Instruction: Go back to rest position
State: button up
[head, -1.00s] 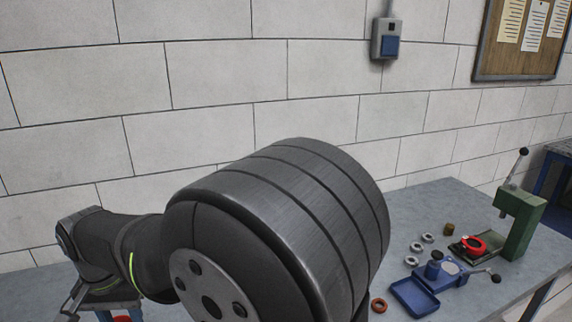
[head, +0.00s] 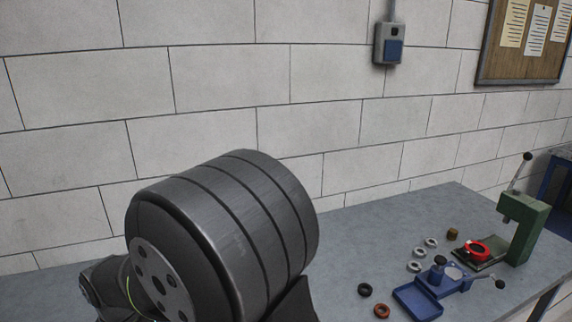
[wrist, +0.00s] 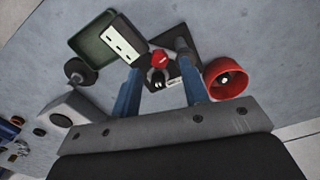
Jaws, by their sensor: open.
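My gripper (wrist: 159,58) shows in the wrist view with its two blue fingers apart and nothing held between them. Beyond the fingers lie a small red part (wrist: 159,60) and a dark square plate (wrist: 182,84) on the grey bench. I cannot tell the height of the fingers above them. In the head view my dark arm joint fills the lower middle, and the gripper does not show there.
In the head view, a green press (head: 527,228), a blue fixture with a tray (head: 418,301) and several small rings stand at the right. The bench (head: 350,240) is clear mid-right.

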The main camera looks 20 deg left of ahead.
notch_tip(320, 180, down, 2)
jog(key=shift+d+f, duration=0.1)
jog(key=shift+f, duration=0.3)
jog(key=n, duration=0.2)
jog(key=w+n, duration=0.2)
jog(key=n, duration=0.1)
jog(key=shift+a+r+n, duration=0.1)
jog(key=shift+a+n, duration=0.2)
jog(key=shift+o, duration=0.5)
jog(key=o, duration=1.2)
jog(key=s+d+r+m, duration=0.2)
jog(key=d+r+m, duration=0.15)
jog(key=r, duration=1.25)
notch_tip(320, 180, down, 10)
jog(key=d, duration=0.1)
